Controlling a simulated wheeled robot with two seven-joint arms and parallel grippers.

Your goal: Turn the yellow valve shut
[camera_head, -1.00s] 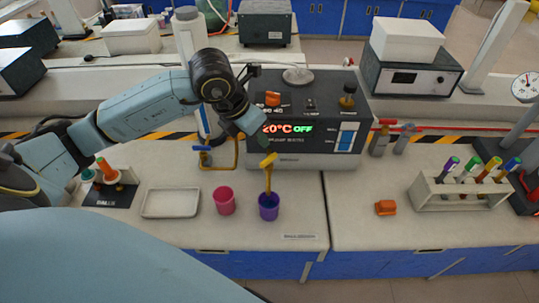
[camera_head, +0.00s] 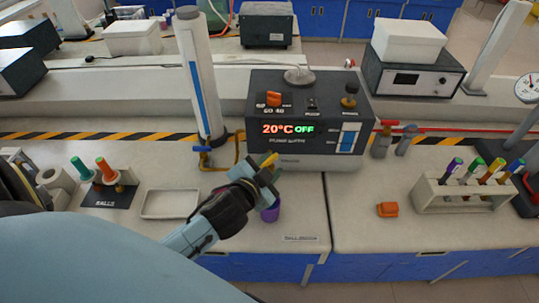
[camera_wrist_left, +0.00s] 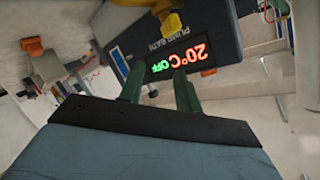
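A yellow piece (camera_head: 270,160), which looks like the valve's handle, shows at the front of the grey bath unit, above the purple cup (camera_head: 271,213). My left gripper (camera_head: 266,172) is right beside it and hides most of it and its stem. I cannot tell whether they touch. In the left wrist view the two green fingers (camera_wrist_left: 159,92) stand apart with nothing between them. A yellow part (camera_wrist_left: 167,16) shows beyond the fingertips at the top of that view. My right gripper is in neither view.
The bath unit (camera_head: 300,150) reads 20°C OFF. A white tray (camera_head: 170,203), orange block (camera_head: 387,210) and tube rack (camera_head: 465,197) lie on the bench.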

